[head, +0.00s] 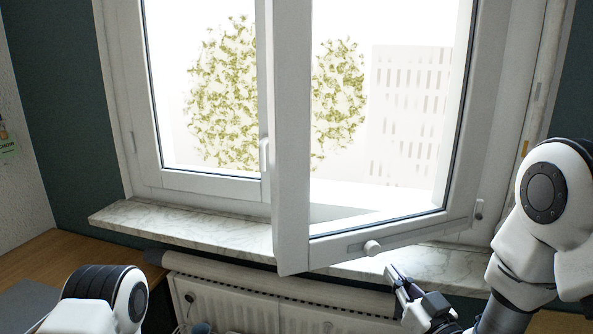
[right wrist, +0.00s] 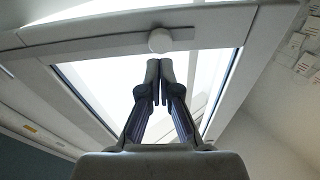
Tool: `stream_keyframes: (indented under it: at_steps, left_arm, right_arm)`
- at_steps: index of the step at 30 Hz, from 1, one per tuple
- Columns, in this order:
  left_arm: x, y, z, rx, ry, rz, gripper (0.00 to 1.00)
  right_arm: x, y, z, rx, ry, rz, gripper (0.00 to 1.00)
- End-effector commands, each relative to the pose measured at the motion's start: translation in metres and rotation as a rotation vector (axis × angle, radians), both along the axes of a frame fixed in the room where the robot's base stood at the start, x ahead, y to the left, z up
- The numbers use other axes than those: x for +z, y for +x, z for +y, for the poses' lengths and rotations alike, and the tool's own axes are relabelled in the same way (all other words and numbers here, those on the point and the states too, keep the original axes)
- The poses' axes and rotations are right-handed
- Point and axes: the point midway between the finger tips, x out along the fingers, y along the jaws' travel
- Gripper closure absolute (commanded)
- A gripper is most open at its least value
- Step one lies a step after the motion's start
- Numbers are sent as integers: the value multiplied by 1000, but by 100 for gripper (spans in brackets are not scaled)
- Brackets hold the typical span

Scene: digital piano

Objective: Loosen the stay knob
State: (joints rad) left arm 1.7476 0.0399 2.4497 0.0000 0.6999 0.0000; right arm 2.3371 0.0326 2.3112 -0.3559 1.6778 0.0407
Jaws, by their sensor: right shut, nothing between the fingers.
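The stay knob (head: 372,248) is a round white knob on the bottom rail of the open window sash (head: 291,150). It also shows in the right wrist view (right wrist: 161,40), at the top middle, just beyond my fingertips. My right gripper (head: 391,271) is below and slightly right of the knob in the head view. In the right wrist view my right gripper (right wrist: 160,66) is shut, its fingertips together with nothing between them. A small gap seems to lie between the fingertips and the knob. My left gripper is out of view; only part of my left arm shows at the lower left.
A marble windowsill (head: 190,223) runs under the window. A white radiator (head: 240,305) stands below it, with a pale roll-like bar (head: 270,284) along its top. A second sash (head: 215,184) with a handle (head: 264,156) is at the left. A wooden desk (head: 50,257) is at the far left.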

Motion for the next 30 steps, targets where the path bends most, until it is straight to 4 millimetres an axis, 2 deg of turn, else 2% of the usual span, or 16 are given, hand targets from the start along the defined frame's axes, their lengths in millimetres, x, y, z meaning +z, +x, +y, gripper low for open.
stream_keyframes:
  at_steps: [1, 3, 7, 13, 24, 30]
  left_arm:
    - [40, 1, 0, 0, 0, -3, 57]
    - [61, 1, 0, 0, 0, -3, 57]
    - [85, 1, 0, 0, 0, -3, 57]
    - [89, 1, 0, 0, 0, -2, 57]
    - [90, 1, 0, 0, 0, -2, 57]
    - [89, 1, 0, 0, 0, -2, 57]
  right_arm:
    - [20, -1, 1, -8, -49, -5, 100]
    - [16, -4, 3, -12, -87, 7, 100]
    - [-1, -11, 6, -6, -96, 77, 100]
    - [-17, -10, 9, 0, -97, 112, 100]
    - [-19, 39, 26, 1, -97, 110, 100]
    - [-18, 50, 30, 0, -95, 113, 100]
